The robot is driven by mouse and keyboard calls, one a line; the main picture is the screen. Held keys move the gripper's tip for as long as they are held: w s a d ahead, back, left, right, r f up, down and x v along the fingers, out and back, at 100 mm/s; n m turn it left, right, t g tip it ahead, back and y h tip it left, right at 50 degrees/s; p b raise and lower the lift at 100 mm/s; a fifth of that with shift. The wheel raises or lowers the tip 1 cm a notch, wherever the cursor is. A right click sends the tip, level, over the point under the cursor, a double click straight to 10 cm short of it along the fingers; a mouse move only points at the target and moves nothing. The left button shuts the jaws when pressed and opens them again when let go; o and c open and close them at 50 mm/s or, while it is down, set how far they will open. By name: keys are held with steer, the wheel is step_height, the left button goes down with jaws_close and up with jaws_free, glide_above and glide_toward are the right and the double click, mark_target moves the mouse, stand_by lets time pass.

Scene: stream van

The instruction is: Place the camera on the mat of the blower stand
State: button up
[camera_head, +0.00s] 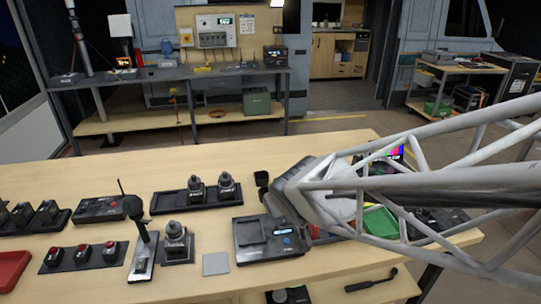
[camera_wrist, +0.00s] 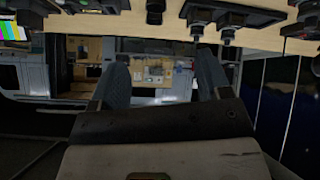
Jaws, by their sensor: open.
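Two dark knob-topped units that look like cameras (camera_head: 196,189) (camera_head: 227,187) stand upright on a black tray on the table. A third similar unit (camera_head: 176,241) stands on a dark square base nearer the front. Left of it a black bulb on a post, perhaps the blower stand (camera_head: 143,254), rises from a narrow light base. A flat grey square (camera_head: 215,264) lies bare to the right; I cannot tell whether it is the mat. My gripper (camera_wrist: 163,78) is open and empty, its dark fingers apart. In the head view it is partly hidden by my arm, right of the tray.
A black console (camera_head: 268,240) lies below my wrist. Black switch boxes (camera_head: 84,255), a radio-like box (camera_head: 100,209) and a red tray (camera_head: 12,269) fill the left. A green bin (camera_head: 381,222) is partly behind my arm. The table's back left is clear.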

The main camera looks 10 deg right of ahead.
steer(key=s+d+r+m+g, duration=0.1)
steer(key=s+d+r+g, duration=0.1)
steer(key=s, duration=0.6)
steer(key=s+d+r+m+g, duration=0.2)
steer(key=s+d+r+g, duration=0.1)
steer(key=s, duration=0.5)
steer(key=shift+s+m+g, duration=0.25)
steer(key=shift+m+g, duration=0.05)
steer(key=shift+g, duration=0.3)
